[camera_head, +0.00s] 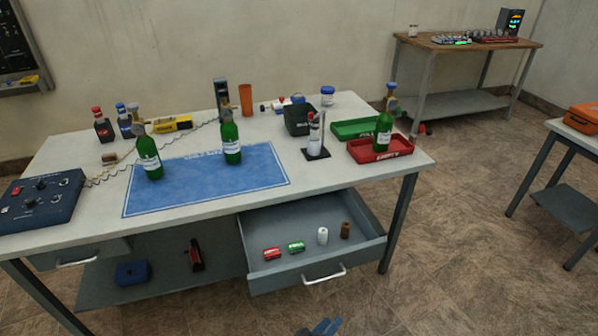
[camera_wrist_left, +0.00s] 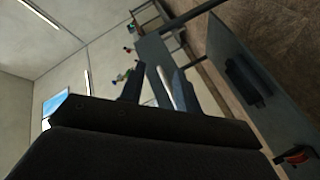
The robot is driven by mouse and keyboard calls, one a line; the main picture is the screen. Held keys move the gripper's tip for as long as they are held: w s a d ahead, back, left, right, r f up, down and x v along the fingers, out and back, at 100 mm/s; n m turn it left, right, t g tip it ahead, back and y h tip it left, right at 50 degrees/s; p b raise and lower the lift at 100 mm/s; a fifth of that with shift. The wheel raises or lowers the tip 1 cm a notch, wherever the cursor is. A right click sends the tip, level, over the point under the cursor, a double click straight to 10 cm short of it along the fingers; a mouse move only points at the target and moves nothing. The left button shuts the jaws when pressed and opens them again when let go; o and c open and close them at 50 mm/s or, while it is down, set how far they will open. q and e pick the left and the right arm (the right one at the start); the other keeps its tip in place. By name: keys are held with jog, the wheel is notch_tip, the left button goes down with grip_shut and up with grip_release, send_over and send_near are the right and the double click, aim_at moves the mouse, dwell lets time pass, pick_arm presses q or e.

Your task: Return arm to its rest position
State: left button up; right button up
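My left gripper (camera_head: 322,328) shows only as blue-grey fingertips at the bottom edge of the head view, in front of and below the open drawer. In the left wrist view its two fingers (camera_wrist_left: 158,85) stand apart. A pale strip shows between them, and I cannot tell what it is. No held object is clear. My right gripper is in neither view. The worktable (camera_head: 325,180) stands ahead, with its drawer (camera_head: 375,248) pulled open toward me by its handle side.
Green bottles stand on the blue mat (camera_head: 205,192), and another stands in the red tray (camera_head: 398,155). A green tray (camera_head: 350,129) lies behind it. Several small items lie in the drawer. A control box (camera_head: 42,200) sits at left. Bare floor (camera_head: 480,250) lies to the right.

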pick_arm(q)
jog(key=s+a+f+m+g+y, duration=0.2)
jog(key=s+a+g+y, duration=0.2)
jog(key=s+a, duration=0.4)
jog(key=s+a+f+m+g+y, duration=0.1)
jog(key=s+a+g+y, duration=0.3)
jog(key=a, duration=0.9)
jog(key=s+m+g, duration=0.1)
jog(key=s+g, duration=0.1)
jog(key=s, duration=0.1)
jog(key=shift+s+a+f+y, duration=0.3)
jog(key=shift+s+a+f, duration=0.05)
jog(key=shift+a, duration=0.05)
